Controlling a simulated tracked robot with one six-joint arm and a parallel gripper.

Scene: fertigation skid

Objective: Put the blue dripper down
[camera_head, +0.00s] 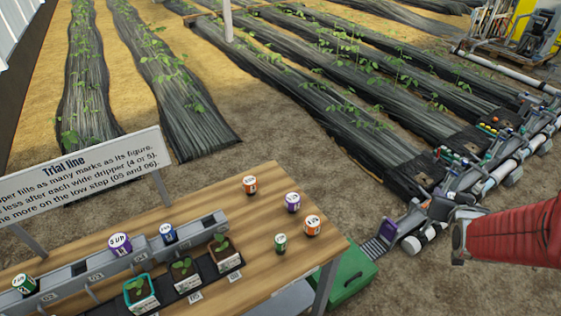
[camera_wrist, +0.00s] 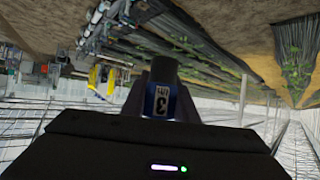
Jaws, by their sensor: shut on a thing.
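In the wrist view my gripper (camera_wrist: 163,88) is shut on a blue dripper (camera_wrist: 161,103) with a white label that carries a 3. A dark finger partly hides the dripper. Nothing shows directly beneath it in this view, and the gripper does not show in the head view. In the head view another blue dripper with a white top (camera_head: 168,235) sits on the grey stepped rail (camera_head: 70,277), beside a purple dripper (camera_head: 121,246). A green dripper (camera_head: 25,286) stands at the rail's left end.
On the wooden table (camera_head: 225,202) stand two orange drippers (camera_head: 250,185) (camera_head: 312,226), a purple one (camera_head: 293,203) and a green one (camera_head: 280,243). Potted seedlings (camera_head: 224,255) line the rail's front. A sign (camera_head: 80,180) stands behind. A green box (camera_head: 350,275) is at right.

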